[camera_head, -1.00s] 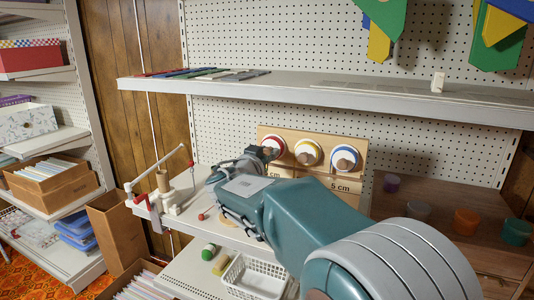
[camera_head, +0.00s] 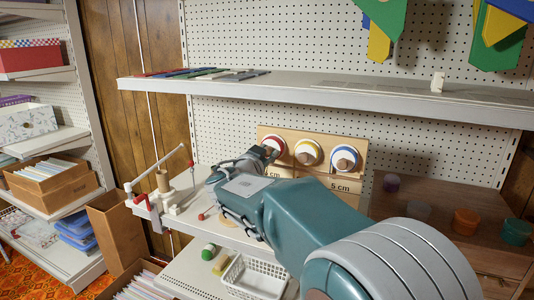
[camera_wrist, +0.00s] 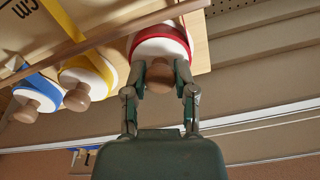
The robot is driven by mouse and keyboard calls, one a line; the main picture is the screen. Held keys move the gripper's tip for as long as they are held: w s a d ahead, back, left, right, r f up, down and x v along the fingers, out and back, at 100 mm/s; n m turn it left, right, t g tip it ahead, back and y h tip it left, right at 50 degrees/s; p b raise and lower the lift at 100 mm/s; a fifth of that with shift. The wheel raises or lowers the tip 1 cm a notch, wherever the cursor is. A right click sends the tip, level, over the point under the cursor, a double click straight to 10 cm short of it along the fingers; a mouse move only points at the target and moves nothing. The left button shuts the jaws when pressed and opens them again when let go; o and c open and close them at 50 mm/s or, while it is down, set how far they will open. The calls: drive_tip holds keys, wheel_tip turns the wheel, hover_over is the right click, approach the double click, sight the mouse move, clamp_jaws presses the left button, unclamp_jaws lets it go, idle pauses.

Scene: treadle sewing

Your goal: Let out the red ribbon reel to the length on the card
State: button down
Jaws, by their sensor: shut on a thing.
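The red ribbon reel (camera_head: 274,145) is the leftmost of three reels on an upright wooden board (camera_head: 318,140) in the head view. In the wrist view, the red reel (camera_wrist: 160,45) has a white face and a wooden knob (camera_wrist: 160,77). My gripper (camera_head: 262,153) is at this reel; in the wrist view its fingers (camera_wrist: 160,85) are shut on the knob, one on each side. A yellow reel (camera_head: 308,152) and a blue reel (camera_head: 345,158) sit to the right. A card below reads "5 cm" (camera_head: 340,188); the card under the red reel is mostly hidden by my arm.
A white and red clamp-like stand (camera_head: 165,195) is left of my arm on the shelf. A white basket (camera_head: 255,277) is below. Several small pots, including an orange one (camera_head: 466,222), stand at right. A long shelf (camera_head: 320,92) runs above the board.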

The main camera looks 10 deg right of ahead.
drive_tip(key=shift+c, duration=2)
unclamp_jaws()
drive_tip(key=shift+w+a+f, duration=0.1)
drive_tip(key=shift+f, duration=0.3)
drive_tip(key=shift+r, duration=0.15)
drive_tip(key=shift+a+r, duration=0.1)
drive_tip(key=v, duration=1.2)
